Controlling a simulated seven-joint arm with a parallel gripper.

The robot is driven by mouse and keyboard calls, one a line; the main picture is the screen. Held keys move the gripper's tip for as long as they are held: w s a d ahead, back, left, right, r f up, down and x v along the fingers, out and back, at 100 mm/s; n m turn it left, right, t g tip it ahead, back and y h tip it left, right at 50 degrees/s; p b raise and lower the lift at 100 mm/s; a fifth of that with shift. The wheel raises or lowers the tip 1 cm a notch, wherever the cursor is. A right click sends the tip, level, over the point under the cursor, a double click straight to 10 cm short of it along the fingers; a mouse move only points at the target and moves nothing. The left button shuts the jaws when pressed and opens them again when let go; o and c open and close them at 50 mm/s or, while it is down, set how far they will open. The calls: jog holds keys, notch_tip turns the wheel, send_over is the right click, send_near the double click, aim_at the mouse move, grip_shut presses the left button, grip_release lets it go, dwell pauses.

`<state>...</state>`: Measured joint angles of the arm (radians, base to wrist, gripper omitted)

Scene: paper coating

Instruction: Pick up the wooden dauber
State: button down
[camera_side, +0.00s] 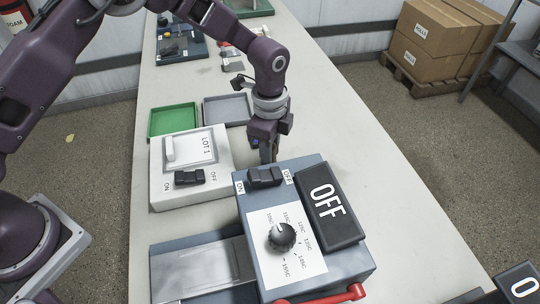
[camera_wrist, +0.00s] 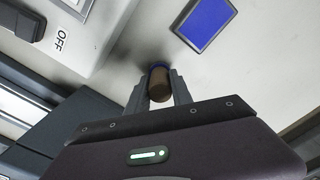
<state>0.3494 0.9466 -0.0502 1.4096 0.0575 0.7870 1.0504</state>
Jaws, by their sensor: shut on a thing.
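The wooden dauber (camera_wrist: 159,85) shows in the wrist view as a short brown round piece with a blue edge at its far side. It sits between the two grey fingers of my gripper (camera_wrist: 158,90), which are shut on it. In the side view my gripper (camera_side: 268,152) points down just behind the blue-grey control box, near the table surface. The dauber is mostly hidden there by the fingers and the box. I cannot tell whether it touches the table.
A blue pad (camera_wrist: 207,20) lies close by. The blue-grey box with dial (camera_side: 262,215) and OFF panel (camera_side: 329,203) stands in front of my gripper. The white LOT 1 box (camera_side: 158,190) is left. Green (camera_side: 173,121) and grey (camera_side: 226,110) trays lie behind.

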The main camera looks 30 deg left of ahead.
notch_tip(320, 180, up, 10)
jog(key=shift+r, duration=0.1)
dwell(0.4)
dwell(1.3)
jog(key=w+a+f, duration=0.6)
jog(key=w+a, duration=0.1)
jog(key=shift+f, duration=0.7)
jog(key=shift+f, duration=0.6)
dwell(1.4)
jog(key=shift+r, duration=0.1)
notch_tip(320, 180, up, 7)
dwell(0.6)
